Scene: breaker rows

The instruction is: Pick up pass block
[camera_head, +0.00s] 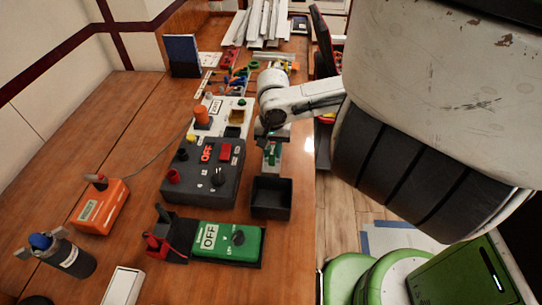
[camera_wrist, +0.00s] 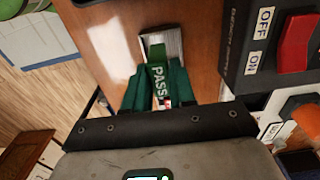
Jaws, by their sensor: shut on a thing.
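The pass block (camera_wrist: 158,80) is green with pale PASS lettering; in the wrist view it sits between the two green fingers. My gripper (camera_wrist: 157,92) is shut on it, one finger on each side. In the head view my gripper (camera_head: 271,150) points down near the table's right edge, just beyond the black open box (camera_head: 270,212). The block is mostly hidden by the gripper there. A pale, light-grey piece (camera_wrist: 174,40) shows right behind the block; I cannot tell whether the block touches it.
A dark panel with a red OFF display (camera_head: 200,190) stands left of my gripper. A green OFF box (camera_head: 225,240) lies nearer. An orange device (camera_head: 100,207) and a dark cylinder (camera_head: 65,255) stand at left. White strips (camera_head: 262,22) lie at the back.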

